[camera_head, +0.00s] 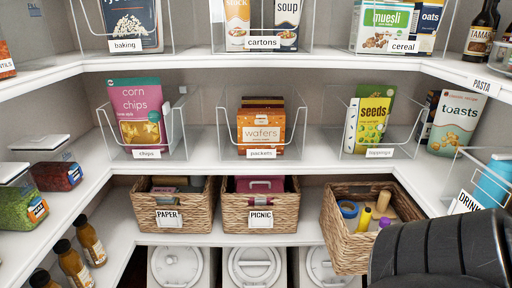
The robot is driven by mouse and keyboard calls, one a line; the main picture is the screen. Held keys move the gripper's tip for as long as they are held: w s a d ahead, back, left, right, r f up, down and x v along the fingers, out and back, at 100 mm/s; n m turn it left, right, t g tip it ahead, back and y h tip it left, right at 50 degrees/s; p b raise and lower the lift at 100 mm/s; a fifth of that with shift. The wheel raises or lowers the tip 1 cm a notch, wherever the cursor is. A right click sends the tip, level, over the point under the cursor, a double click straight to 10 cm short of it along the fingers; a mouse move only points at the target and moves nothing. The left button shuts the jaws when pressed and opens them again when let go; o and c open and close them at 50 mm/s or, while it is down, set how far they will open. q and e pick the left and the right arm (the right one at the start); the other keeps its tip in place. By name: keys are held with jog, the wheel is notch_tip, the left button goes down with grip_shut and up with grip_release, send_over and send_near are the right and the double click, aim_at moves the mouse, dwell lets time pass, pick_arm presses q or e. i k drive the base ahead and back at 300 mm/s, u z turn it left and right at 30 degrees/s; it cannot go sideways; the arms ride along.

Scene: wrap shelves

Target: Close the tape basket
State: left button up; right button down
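The tape basket is a woven basket (344,247) on the lower shelf at right in the head view. It sticks out past the shelf's front edge and sits further forward than the two baskets to its left. Its open top shows a blue tape roll (348,209), a yellow tube (364,219), a purple-capped item (384,224) and a tan cylinder (383,201). A dark part of my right arm fills the lower right corner and hides the basket's right front. Neither gripper shows, so I cannot see contact with the basket.
The PAPER basket (190,218) and PICNIC basket (283,217) sit on the same shelf. Round-lidded white containers (254,266) stand below. A clear DRINKS bin (456,180) is at right, above my arm. Bottles (90,240) and jars line the left.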

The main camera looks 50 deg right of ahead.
aim_at(349, 252)
jog(key=z, duration=0.7)
jog(key=k, duration=0.1)
jog(key=z, duration=2.8)
jog(key=i, duration=0.25)
jog(key=u, duration=0.15)
